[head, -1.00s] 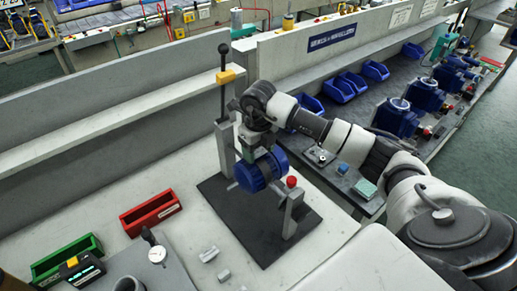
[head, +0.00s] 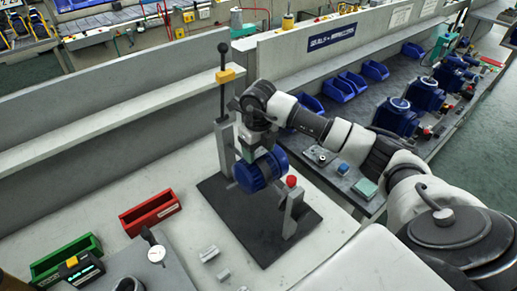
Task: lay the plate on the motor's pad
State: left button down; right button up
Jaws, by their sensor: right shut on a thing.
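My right gripper (head: 247,152) points down at the blue motor (head: 250,179), in the middle of the head view. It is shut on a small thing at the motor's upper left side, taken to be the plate. The fingers and the dark wrist hide most of that thing, so its outline and any gap to the motor cannot be told. The motor's pad cannot be made out behind the gripper. The motor lies sideways between grey uprights above a black base plate (head: 240,228). My left gripper is not in view.
A red knob (head: 291,181) tops the right upright. Red (head: 151,213) and green (head: 66,258) bins stand at left. Small grey blocks (head: 209,253) lie in front. Blue bins and motors fill the bench at right.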

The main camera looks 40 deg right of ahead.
aim_at(258, 154)
jog(key=shift+f+b, duration=0.3)
jog(key=shift+f, duration=0.05)
jog(key=o, duration=1)
jog(key=shift+r, duration=0.1)
jog(key=shift+r+p, duration=1.65)
jog(key=shift+r, duration=0.85)
jog(key=shift+f, duration=0.15)
